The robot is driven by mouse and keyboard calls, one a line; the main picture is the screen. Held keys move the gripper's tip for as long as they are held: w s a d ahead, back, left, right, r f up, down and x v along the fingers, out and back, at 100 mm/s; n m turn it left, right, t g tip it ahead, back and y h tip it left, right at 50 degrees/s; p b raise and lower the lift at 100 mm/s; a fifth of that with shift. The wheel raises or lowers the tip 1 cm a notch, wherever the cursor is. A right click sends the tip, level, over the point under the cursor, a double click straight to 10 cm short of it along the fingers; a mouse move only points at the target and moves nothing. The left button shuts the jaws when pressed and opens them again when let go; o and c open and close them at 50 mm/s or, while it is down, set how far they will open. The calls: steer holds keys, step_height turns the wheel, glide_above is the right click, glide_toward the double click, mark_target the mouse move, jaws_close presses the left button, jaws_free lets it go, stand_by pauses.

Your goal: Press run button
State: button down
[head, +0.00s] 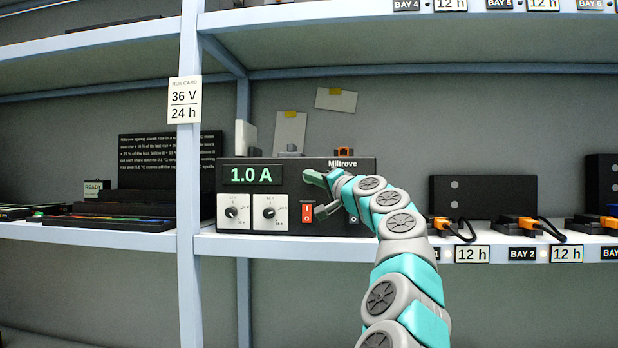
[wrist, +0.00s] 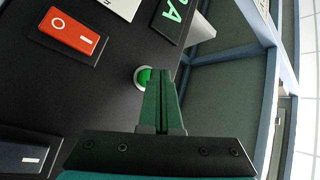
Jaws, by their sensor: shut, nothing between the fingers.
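The black Miltrove power unit (head: 295,170) stands on the middle shelf, its display reading 1.0 A. In the wrist view, a round green button (wrist: 142,77) with a pale ring sits on its black front panel. My gripper (head: 308,175) is at the front panel, right of the display. Its green fingers also show in the wrist view (wrist: 163,70), shut together and empty. The fingertips partly cover the button's right edge in that view; I cannot tell whether they touch it. In the head view the button is hidden by my gripper.
A red rocker switch (head: 307,213) is below my gripper, also in the wrist view (wrist: 73,31). A black rocker (wrist: 24,153) is on the other side. Two knobs (head: 232,212) (head: 270,212) are at the left. A blue shelf post (head: 188,230) stands further left.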

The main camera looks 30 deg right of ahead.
steer(key=shift+w+d+p, duration=0.25)
steer(key=shift+w+p, duration=0.15)
steer(key=shift+p, duration=0.1)
stand_by(0.5)
steer(key=shift+s, duration=0.1)
steer(key=shift+s+a+b, duration=0.45)
steer(key=shift+s+b, duration=0.2)
steer(key=shift+b, duration=0.25)
steer(key=s+a+b, duration=0.2)
steer(key=s+b, duration=0.1)
steer(key=s, duration=0.1)
steer(key=shift+s+a, duration=0.1)
steer(key=shift+a, duration=0.3)
